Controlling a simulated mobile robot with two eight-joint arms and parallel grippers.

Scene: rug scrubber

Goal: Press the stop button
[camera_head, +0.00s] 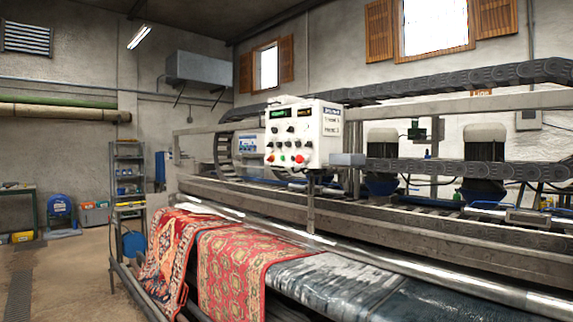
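A white control box (303,132) stands on the rug scrubbing machine in the middle of the view. Its front carries several small black, green and red knobs and buttons and a dark display strip at the top. A smaller red button (271,158) sits at the lower left. The button labels are too small to read, so I cannot tell which is the stop button. Neither of my grippers is in view.
The long machine (430,225) fills the right side, with metal rails and cable chains. Patterned red rugs (235,262) hang over its front edge. A shelf rack (128,180) stands behind at left. The floor (65,270) at left is mostly clear.

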